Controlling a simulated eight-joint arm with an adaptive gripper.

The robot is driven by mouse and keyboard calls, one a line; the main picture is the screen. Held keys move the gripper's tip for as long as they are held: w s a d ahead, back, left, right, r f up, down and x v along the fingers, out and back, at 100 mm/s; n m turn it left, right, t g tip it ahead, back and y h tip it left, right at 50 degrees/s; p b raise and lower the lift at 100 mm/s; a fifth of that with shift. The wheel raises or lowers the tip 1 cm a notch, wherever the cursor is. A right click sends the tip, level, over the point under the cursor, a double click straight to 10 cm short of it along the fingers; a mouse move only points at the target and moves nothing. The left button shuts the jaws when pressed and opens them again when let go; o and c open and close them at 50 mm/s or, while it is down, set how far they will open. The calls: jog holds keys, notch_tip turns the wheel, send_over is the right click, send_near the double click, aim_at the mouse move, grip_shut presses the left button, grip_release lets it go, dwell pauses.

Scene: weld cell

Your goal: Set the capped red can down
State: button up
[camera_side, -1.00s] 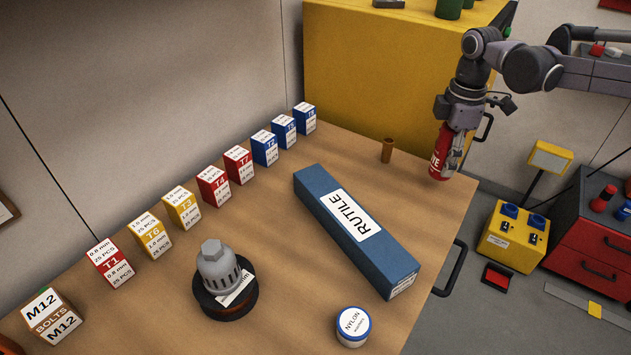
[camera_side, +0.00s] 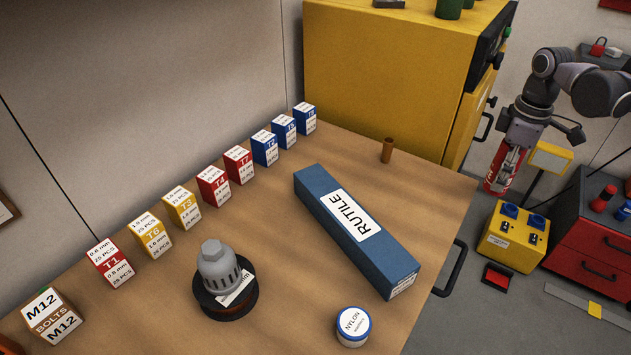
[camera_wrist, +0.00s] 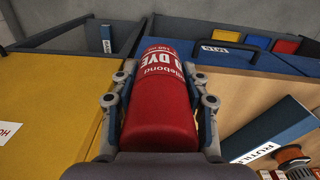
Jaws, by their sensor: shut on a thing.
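The red can (camera_side: 501,168) is held in my gripper (camera_side: 508,160) at the right of the side view, up in the air beyond the table's right edge. In the wrist view the can (camera_wrist: 161,100) lies between the two fingers of my gripper (camera_wrist: 160,105), which press on its sides. White lettering shows on its body. Its cap cannot be made out in either view. The can looks slightly tilted in the side view.
A brown cup (camera_side: 387,150) stands near the yellow cabinet (camera_side: 385,75). A yellow unit (camera_side: 510,240) and red drawers (camera_side: 595,240) stand at the right.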

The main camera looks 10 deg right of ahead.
jog(key=s+d+f+m, duration=0.1)
jog(key=s+f+m, duration=0.7)
jog(key=f+m, duration=0.1)
jog(key=shift+s+d+f+m, duration=0.2)
jog(key=shift+f+m, duration=0.2)
jog(key=shift+f, duration=0.25)
jog(key=shift+w, duration=0.1)
notch_tip(320, 180, up, 23)
jog(key=n, duration=1.4)
send_over(290, 306)
notch_tip(290, 306, down, 12)
jog(key=shift+f, duration=2.1)
